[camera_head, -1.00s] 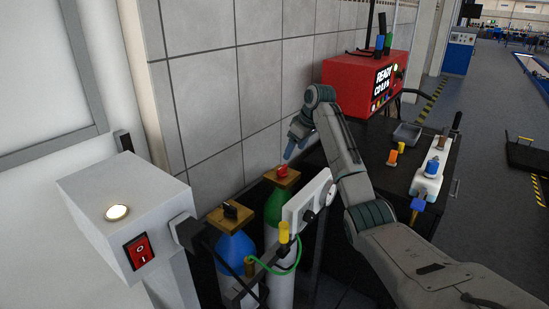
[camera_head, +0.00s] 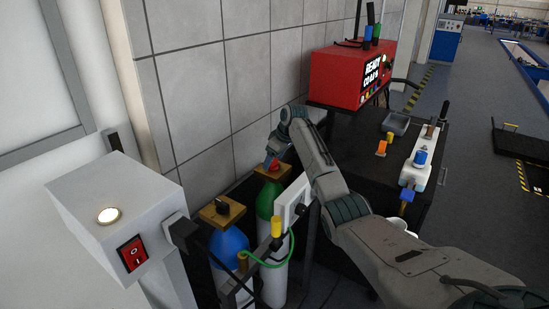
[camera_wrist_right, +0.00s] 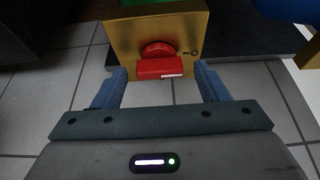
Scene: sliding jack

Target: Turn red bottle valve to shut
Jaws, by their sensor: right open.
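The red bottle valve (camera_head: 275,167) sits on a brass block (camera_head: 272,174) on top of the green-shouldered bottle (camera_head: 268,199). In the right wrist view the valve is a round red knob with a red bar handle (camera_wrist_right: 160,68), lying crosswise on the brass block (camera_wrist_right: 122,38). A small dark mark shows right of the knob. My right gripper (camera_head: 270,161) is at the valve. In the wrist view my right gripper (camera_wrist_right: 162,76) is open, with one blue finger on each side of the handle and gaps between. Contact is not visible. My left gripper is out of view.
A blue bottle (camera_head: 229,243) with a black valve (camera_head: 222,207) stands left of the green one. A white panel (camera_head: 293,202) and green hose stand close in front. A white box with a red switch (camera_head: 132,253) is at left, and a red machine (camera_head: 350,75) behind.

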